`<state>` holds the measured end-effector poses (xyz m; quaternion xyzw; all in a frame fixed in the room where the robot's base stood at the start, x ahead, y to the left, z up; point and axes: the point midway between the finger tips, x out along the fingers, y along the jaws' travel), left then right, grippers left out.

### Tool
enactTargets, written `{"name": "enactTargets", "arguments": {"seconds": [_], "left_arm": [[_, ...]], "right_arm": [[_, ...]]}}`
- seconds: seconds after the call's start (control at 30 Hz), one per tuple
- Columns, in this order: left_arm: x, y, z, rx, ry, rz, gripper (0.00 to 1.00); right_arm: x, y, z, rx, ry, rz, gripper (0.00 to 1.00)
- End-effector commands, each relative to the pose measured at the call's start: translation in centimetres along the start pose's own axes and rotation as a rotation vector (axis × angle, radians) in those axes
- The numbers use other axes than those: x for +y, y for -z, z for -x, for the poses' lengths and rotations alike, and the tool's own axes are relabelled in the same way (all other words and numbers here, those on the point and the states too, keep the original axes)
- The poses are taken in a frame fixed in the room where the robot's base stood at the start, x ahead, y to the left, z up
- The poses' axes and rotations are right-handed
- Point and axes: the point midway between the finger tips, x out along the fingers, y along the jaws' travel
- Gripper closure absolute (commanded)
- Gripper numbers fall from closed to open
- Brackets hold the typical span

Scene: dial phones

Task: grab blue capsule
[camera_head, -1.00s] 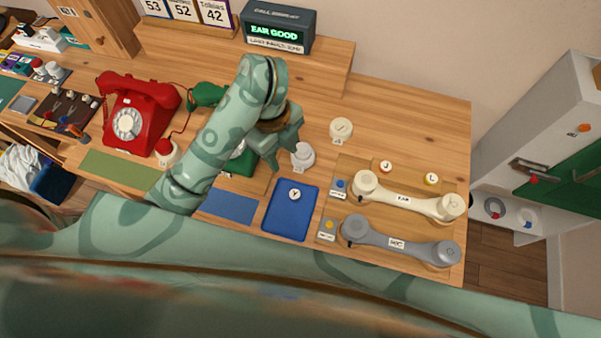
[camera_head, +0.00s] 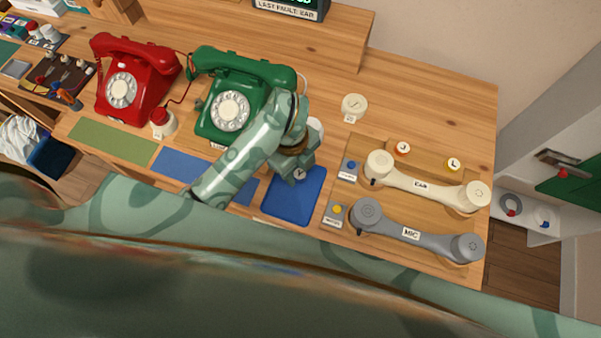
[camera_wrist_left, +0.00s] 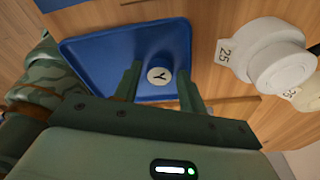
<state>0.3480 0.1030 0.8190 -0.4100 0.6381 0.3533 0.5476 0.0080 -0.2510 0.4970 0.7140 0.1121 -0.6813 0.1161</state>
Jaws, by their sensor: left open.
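A round piece with a white top marked Y (camera_head: 299,174) lies on the blue tray (camera_head: 285,212). It fits the blue capsule, but I cannot tell its side colour against the tray. In the left wrist view the Y piece (camera_wrist_left: 160,76) sits between the two fingers of my open left gripper (camera_wrist_left: 160,63). The fingers reach over the blue tray (camera_wrist_left: 85,48) and do not hold the piece. In the head view my left gripper (camera_head: 300,171) is above the tray and partly covers the piece. My right gripper is not in view.
A white round part tagged 25 (camera_wrist_left: 275,62) stands right of the tray. The green phone (camera_head: 228,108) is behind my arm, the red phone (camera_head: 127,88) farther left. Cream (camera_head: 425,184) and grey (camera_head: 415,234) handsets lie right. Round pieces J (camera_head: 402,149) and L (camera_head: 453,164) lie behind them.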

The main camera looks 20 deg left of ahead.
Motion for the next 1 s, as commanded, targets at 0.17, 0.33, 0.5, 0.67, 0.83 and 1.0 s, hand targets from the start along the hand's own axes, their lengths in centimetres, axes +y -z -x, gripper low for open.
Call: {"name": "enactTargets", "arguments": {"seconds": [0.17, 0.33, 0.5, 0.67, 0.83, 1.0], "left_arm": [[0.0, 0.0, -0.2, 0.000, 0.001, 0.000, 0.59], [0.0, 0.0, -0.1, 0.000, 0.001, 0.000, 0.87], [0.0, 0.0, -0.1, 0.000, 0.001, 0.000, 0.93], [0.0, 0.0, 0.0, 0.000, 0.001, 0.000, 0.93], [-0.1, 0.2, 1.4, -0.001, 0.004, 0.000, 0.93], [-0.1, 0.8, 5.1, -0.002, 0.007, -0.001, 0.93]], "right_arm": [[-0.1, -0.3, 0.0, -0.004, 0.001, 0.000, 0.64], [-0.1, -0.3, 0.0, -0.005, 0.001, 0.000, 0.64], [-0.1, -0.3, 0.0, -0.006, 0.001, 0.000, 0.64], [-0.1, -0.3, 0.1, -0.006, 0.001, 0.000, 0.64], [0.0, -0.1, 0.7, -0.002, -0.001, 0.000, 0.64], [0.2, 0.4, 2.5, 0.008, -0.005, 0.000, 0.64]]}}
